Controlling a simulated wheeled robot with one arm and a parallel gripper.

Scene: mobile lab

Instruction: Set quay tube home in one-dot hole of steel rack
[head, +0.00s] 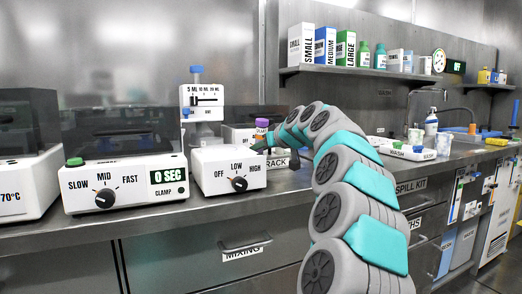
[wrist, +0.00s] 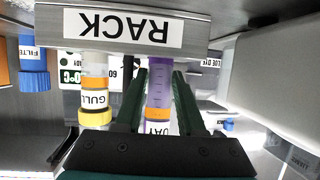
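The quay tube (wrist: 160,82), purple with an orange band and a partly hidden label, stands between the green fingers of my gripper (wrist: 158,90) in the wrist view, which is upside down. The fingers look shut on it. In the head view its purple cap (head: 262,122) shows above my gripper (head: 260,145). The steel rack (wrist: 60,22) is right beside it, its label inverted. More of the quay tube's body shows than of its neighbour's. Its lower end is hidden at the rack's edge, so I cannot tell whether it is in a hole. No dot marks are visible.
The gull tube (wrist: 95,98), with a yellow cap, stands in the rack beside the quay tube. A white knob box (head: 228,172) is just in front of the rack in the head view. A blue-topped filter bottle (wrist: 33,70) is at the wrist view's left.

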